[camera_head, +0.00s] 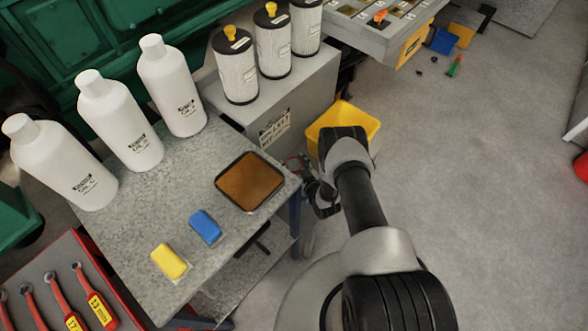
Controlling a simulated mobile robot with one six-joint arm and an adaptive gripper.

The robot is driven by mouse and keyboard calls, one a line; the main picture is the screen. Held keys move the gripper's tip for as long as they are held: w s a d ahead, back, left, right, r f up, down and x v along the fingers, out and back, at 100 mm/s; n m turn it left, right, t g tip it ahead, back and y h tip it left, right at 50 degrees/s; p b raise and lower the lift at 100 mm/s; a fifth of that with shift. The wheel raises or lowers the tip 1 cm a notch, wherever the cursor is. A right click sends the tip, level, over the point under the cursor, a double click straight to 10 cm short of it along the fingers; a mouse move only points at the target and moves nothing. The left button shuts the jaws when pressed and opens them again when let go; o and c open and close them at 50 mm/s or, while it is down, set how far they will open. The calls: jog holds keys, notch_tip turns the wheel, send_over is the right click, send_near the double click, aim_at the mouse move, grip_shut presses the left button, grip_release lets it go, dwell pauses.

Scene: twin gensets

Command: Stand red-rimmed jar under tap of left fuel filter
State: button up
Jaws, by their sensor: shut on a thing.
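My gripper (318,190) hangs low beside the right edge of the metal bench, partly hidden behind my own wrist. It is shut. A small piece of a dark red rim (293,161) shows at its fingers, by the bench corner; I take it for the red-rimmed jar, but most of it is hidden. I cannot make out a tap or identify the left fuel filter. Three white pleated cylinders with black ends and yellow tops, the leftmost (235,66) among them, stand on a grey box, with no tap visible on them.
The bench (195,160) holds three white bottles (118,118), a tray of brown liquid (250,181), a blue block (205,227) and a yellow block (169,262). A yellow bin (358,116) stands behind my gripper. Open floor (480,170) lies to the right.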

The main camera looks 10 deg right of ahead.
notch_tip(320, 180, up, 20)
jog(key=p, duration=0.7)
jog(key=shift+r+p, duration=0.1)
jog(key=shift+p, duration=0.3)
jog(key=shift+m+h, duration=0.5)
jog(key=shift+h, duration=0.3)
jog(key=w+r, duration=0.1)
jog(key=r, duration=0.5)
jog(key=w+r, duration=0.2)
jog(key=r, duration=0.4)
jog(key=w+r, duration=0.1)
jog(key=r, duration=0.6)
jog(key=shift+w+d, duration=0.35)
jog(key=shift+w, duration=0.05)
notch_tip(320, 180, up, 10)
jog(key=s, duration=0.1)
jog(key=shift+s+a+m+h, duration=0.15)
jog(key=shift+s+m+h, duration=0.2)
jog(key=shift+m+h, duration=0.05)
jog(key=s+r+h, duration=0.1)
jog(key=s+r, duration=0.4)
jog(key=r, duration=0.3)
jog(key=shift+a+r+m, duration=0.3)
jog(key=shift+m, duration=0.1)
